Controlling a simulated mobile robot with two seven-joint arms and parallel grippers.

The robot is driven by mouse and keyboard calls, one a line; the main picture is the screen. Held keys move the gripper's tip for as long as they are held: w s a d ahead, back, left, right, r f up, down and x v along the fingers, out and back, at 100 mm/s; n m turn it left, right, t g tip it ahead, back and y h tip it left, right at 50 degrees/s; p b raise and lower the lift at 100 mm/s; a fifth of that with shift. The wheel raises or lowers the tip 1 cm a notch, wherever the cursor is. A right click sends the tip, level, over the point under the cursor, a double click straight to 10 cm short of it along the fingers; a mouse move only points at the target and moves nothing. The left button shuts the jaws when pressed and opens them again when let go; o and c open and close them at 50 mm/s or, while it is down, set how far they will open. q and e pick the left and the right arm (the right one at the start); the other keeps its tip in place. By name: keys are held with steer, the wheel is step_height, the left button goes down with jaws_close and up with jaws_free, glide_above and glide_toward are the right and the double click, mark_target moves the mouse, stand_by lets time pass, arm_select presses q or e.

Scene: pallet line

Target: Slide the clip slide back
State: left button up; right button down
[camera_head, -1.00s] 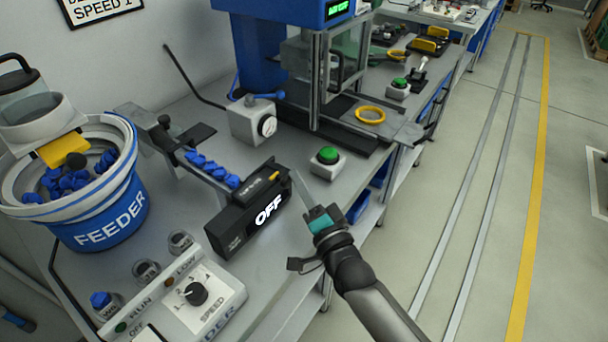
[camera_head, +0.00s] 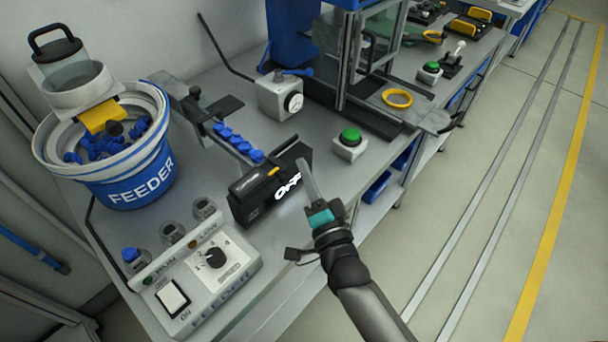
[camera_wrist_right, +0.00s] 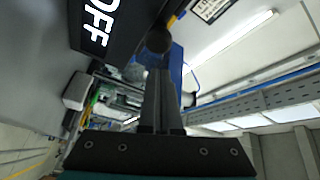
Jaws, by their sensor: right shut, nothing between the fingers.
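A black box with a lit white OFF sign (camera_head: 249,208) stands on the bench, at the outlet end of the row of blue parts. It has a small yellow mark on its top. The clip slide cannot be clearly told apart from the box. My right gripper (camera_head: 305,168) is shut and empty, its fingers at the right end of the box, covering part of the sign. In the wrist view the shut fingertips (camera_wrist_right: 158,76) are just below a round dark knob (camera_wrist_right: 158,39) beside the box; contact cannot be told. My left gripper is not in view.
A blue feeder bowl (camera_head: 135,180) with blue parts stands at the left. A control panel (camera_head: 195,275) with a knob is in front. A green button (camera_head: 350,136) sits right of the box, and a yellow ring (camera_head: 397,98) lies beyond. Open floor is at the right.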

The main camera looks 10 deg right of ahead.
steer(key=d+r+v, duration=0.1)
steer(key=v, duration=0.8)
step_height(320, 180, down, 5)
steer(key=s+a+n+g+y, duration=0.1)
steer(key=s+n+g+y, duration=0.1)
steer(key=n+g, duration=0.6)
steer(key=s+d+f+n+g+h, duration=0.1)
steer(key=s+d+n+g+h, duration=0.4)
steer(key=s+d+g, duration=0.5)
steer(key=s+a+f, duration=0.1)
steer(key=s+f, duration=0.1)
steer(key=f, duration=1)
steer(key=s+a+f, duration=0.1)
steer(key=s+f, duration=0.2)
steer(key=f, duration=0.9)
arm_select(q)
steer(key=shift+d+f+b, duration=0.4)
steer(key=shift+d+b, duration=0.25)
steer(key=shift+b, duration=0.05)
arm_select(e)
steer(key=s+d+f, duration=0.2)
steer(key=s+f, duration=1.1)
steer(key=s, duration=0.1)
steer(key=shift+s+d+f+g, duration=0.3)
steer(key=shift+d+f, duration=0.05)
